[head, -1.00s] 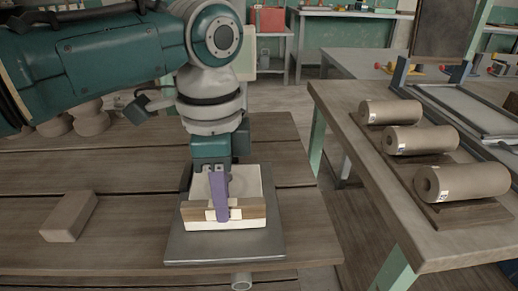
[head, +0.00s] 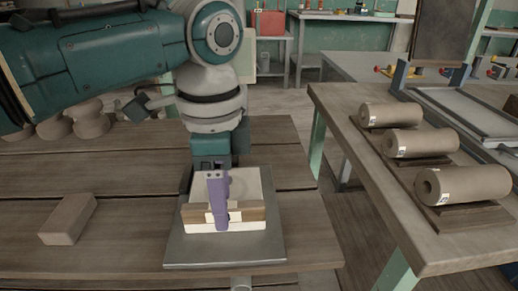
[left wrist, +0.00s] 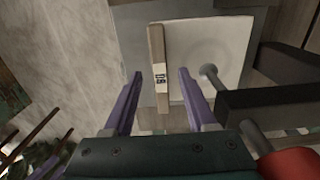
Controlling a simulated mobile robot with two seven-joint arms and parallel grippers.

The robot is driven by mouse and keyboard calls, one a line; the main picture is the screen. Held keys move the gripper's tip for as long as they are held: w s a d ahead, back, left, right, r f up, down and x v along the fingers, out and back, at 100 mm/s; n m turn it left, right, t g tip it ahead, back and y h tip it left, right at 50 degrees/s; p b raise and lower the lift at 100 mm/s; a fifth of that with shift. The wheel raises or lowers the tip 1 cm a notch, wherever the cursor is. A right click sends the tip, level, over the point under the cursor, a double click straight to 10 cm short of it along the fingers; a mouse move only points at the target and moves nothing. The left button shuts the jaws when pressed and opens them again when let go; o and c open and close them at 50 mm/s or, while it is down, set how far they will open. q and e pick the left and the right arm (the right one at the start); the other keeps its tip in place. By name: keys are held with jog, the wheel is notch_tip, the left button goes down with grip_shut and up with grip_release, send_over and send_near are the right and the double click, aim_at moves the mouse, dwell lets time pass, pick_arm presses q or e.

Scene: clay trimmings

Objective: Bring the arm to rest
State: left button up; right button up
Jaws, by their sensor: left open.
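My left gripper (head: 218,203) points down at a white box-like block (head: 242,186) with a wooden bar (head: 250,214) along its front. One purple finger shows in front of the bar; the other is hidden in the head view. In the left wrist view the two purple fingers (left wrist: 160,82) are apart, with the labelled wooden bar (left wrist: 157,45) between them and gaps on both sides. The white block (left wrist: 215,48) has a shallow round hollow. The block rests on a grey plate (head: 225,252). My right gripper is out of view.
A clay brick (head: 68,219) lies on the wooden table at left. Rounded clay pieces (head: 90,120) stand behind my arm. At right, another table holds several clay cylinders (head: 420,143) on boards. The table between brick and plate is clear.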

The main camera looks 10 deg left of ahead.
pick_arm(q)
notch_tip(320, 180, up, 9)
jog(key=p, duration=0.2)
jog(key=s+d+f+n+t+h+p, duration=0.1)
jog(key=s+d+n+h+p, duration=0.25)
jog(key=s+p, duration=0.45)
jog(key=s+a+r+n+t+y+p, duration=0.3)
jog(key=s+a+r+n+p, duration=0.25)
jog(key=s+a+n, duration=0.55)
notch_tip(320, 180, up, 39)
jog(key=s+d+m+p, duration=0.1)
jog(key=s+p, duration=0.1)
jog(key=p, duration=3.5)
jog(key=shift+s+m+p, duration=0.35)
jog(key=shift+s, duration=0.05)
